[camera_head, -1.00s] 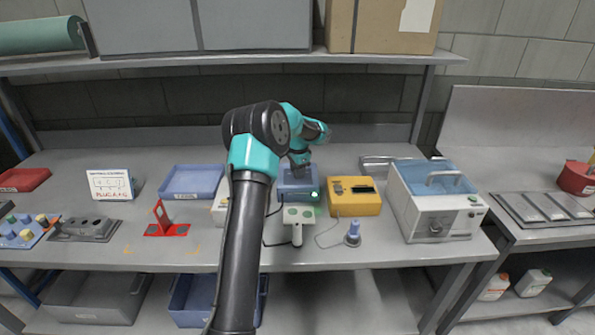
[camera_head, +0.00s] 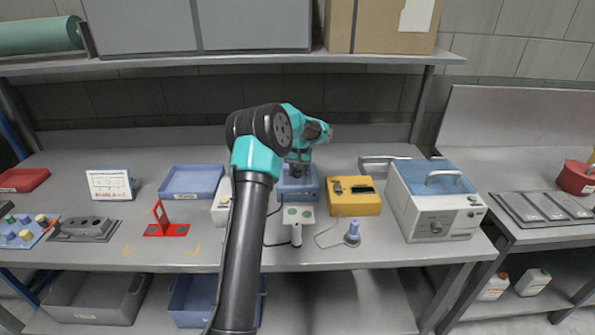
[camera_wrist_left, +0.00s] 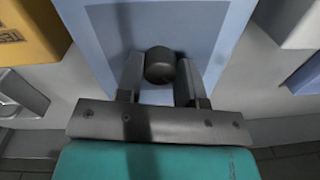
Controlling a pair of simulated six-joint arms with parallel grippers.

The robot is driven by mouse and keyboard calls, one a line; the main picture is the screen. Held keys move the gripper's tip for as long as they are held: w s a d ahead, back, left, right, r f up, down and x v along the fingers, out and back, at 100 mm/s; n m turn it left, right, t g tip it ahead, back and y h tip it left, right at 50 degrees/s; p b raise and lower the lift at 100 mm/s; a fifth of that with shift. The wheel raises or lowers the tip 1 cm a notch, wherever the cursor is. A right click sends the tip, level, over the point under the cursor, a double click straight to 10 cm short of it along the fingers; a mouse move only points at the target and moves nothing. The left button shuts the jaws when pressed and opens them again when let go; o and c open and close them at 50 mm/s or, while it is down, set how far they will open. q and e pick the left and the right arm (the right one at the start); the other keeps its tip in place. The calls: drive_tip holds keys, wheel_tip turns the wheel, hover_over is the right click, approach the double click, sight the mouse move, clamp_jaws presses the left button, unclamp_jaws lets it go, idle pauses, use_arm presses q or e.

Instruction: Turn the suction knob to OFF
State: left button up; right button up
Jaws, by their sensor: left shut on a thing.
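The suction unit is a blue box (camera_head: 312,190) near the middle of the bench. It also fills the middle of the left wrist view (camera_wrist_left: 215,25). A dark round knob (camera_wrist_left: 160,65) stands on its panel. My left gripper (camera_head: 297,176) reaches down onto the box from above. In the left wrist view its two fingers (camera_wrist_left: 160,80) are on either side of the knob, shut on it. The knob's pointer and any OFF marking cannot be made out. My right gripper is not in view.
A yellow box (camera_head: 355,208) stands just right of the blue box. A white pad with a handle (camera_head: 298,214) and a small blue-grey piece (camera_head: 352,238) lie in front with cables. A blue tray (camera_head: 192,180) is left, and a white machine with a blue lid (camera_head: 435,215) is right.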

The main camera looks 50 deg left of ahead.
sight(300, 171)
use_arm(q)
drive_tip(key=shift+n, duration=1.4)
drive_tip(key=o, duration=0.9)
drive_tip(key=shift+r, duration=0.1)
drive_tip(key=r, duration=1.7)
drive_tip(key=shift+w+d+r, duration=0.15)
drive_tip(key=shift+w+d, duration=0.15)
drive_tip(key=shift+w, duration=0.05)
